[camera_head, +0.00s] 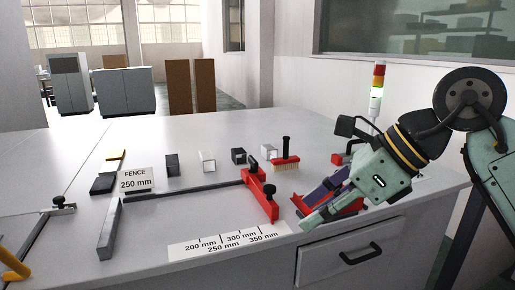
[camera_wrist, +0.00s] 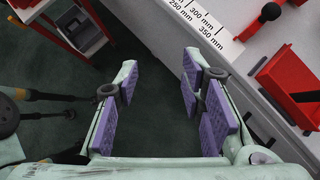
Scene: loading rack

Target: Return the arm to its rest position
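My arm reaches in from the right in the head view. My gripper (camera_head: 318,207) hangs at the front edge of the workbench (camera_head: 190,135), tilted down to the left. It also shows in the wrist view (camera_wrist: 160,98), with its purple-padded fingers wide apart. Nothing is between the fingers; dark floor shows through the gap. In the head view the gripper partly hides a red bin (camera_head: 350,207). The bin shows at the right in the wrist view (camera_wrist: 272,70), apart from the fingers.
A red stop (camera_head: 262,197) on a rail, a scale strip (camera_head: 228,241), a red brush (camera_head: 285,164) and small blocks (camera_head: 207,162) occupy the bench. A signal light (camera_head: 377,88) stands behind my arm. A drawer (camera_head: 350,255) is below. A red cart (camera_wrist: 68,32) stands on the floor.

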